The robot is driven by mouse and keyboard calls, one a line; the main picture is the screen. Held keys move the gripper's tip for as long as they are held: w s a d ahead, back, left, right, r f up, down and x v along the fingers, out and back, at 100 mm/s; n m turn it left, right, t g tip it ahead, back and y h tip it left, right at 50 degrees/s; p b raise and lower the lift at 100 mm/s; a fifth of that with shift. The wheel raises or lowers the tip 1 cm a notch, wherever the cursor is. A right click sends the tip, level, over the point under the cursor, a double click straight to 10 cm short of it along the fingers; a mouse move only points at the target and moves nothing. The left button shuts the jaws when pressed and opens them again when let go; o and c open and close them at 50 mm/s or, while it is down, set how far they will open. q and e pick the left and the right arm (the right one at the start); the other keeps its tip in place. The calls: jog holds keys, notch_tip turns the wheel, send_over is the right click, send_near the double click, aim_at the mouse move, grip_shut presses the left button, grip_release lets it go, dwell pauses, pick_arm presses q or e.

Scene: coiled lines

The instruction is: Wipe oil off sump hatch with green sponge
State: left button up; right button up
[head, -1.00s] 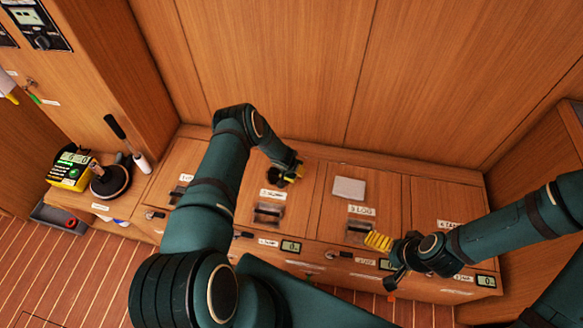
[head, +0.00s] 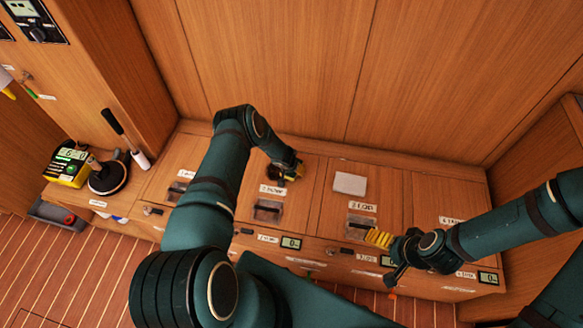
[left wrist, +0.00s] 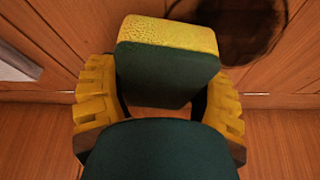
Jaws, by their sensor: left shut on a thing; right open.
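The sump hatch (head: 249,203) is a wooden lid with a "2 SUMP" label and a recessed handle, in the middle of the locker row in the head view. My left gripper (head: 291,172) is low over its back part. In the left wrist view my left gripper (left wrist: 158,108) is shut on the sponge (left wrist: 170,33), which has a yellow layer and a dark green layer. A dark brown oil patch (left wrist: 243,28) lies on the wood beyond the sponge, partly hidden by it. My right gripper (head: 384,250) is open and empty near the front of the lockers at right.
A pale flat block (head: 350,183) lies on the neighbouring log hatch (head: 389,205). At left stand a yellow meter (head: 68,166), a round black-based tool (head: 108,180) and a white-and-black handled tool (head: 140,158). The wooden back wall (head: 280,70) rises close behind the hatches.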

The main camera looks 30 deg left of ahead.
aim_at(266, 167)
pick_arm(q)
jog(key=shift+f, duration=0.9)
jog(key=shift+a, duration=0.15)
jog(key=shift+s+a+r, duration=0.1)
jog(key=shift+s+a, duration=0.15)
jog(key=shift+a, duration=0.6)
jog(key=shift+s+a, duration=0.2)
jog(key=shift+a, duration=0.6)
jog(key=shift+s+a, duration=0.35)
jog(key=shift+a, duration=0.9)
jog(key=shift+s+a, duration=0.3)
jog(key=shift+a, duration=0.95)
jog(key=shift+s+a, duration=0.35)
jog(key=shift+a, duration=0.9)
jog(key=shift+d+f, duration=0.1)
jog(key=shift+f, duration=0.1)
